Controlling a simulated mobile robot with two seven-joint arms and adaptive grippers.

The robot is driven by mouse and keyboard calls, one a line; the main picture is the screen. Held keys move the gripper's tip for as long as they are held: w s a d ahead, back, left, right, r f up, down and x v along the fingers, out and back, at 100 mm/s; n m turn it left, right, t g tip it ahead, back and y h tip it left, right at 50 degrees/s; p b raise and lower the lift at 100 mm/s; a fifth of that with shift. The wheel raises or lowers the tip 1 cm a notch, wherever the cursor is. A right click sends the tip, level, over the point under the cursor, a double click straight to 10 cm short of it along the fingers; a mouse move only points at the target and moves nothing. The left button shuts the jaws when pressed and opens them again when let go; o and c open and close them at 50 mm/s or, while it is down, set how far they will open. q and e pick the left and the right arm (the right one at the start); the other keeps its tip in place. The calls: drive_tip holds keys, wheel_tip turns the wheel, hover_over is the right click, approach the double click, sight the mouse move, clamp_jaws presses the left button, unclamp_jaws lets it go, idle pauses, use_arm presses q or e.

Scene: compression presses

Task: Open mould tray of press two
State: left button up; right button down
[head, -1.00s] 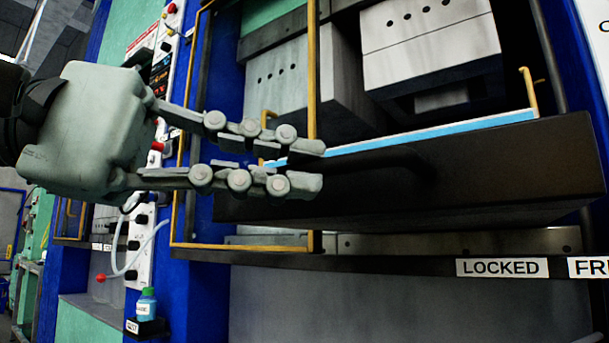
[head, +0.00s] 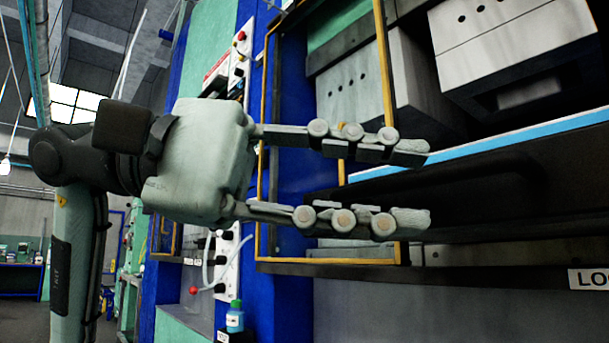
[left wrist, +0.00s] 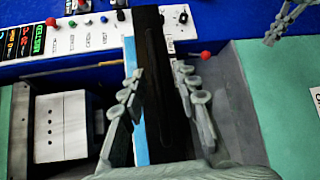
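The mould tray (head: 520,215) is a dark, wide drawer front with a blue strip along its top edge, at the right of the head view. A dark bar handle (head: 490,174) runs along its face. My left gripper (head: 427,188) points right at the tray's left part, its fingers spread apart and nothing clearly held. In the left wrist view, the blue-edged dark tray (left wrist: 150,80) shows between and beyond the open fingers. I cannot tell whether the handle lies between them. A second grey gripper (left wrist: 283,22), seemingly my right, shows partly at top right. No press number is readable.
A yellow guard frame (head: 387,65) stands upright behind the left fingers. Pale blocks with holes (head: 510,30) sit above the tray.

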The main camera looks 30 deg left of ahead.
use_arm(q)
drive_tip(key=v, duration=1.2)
idle(0.3)
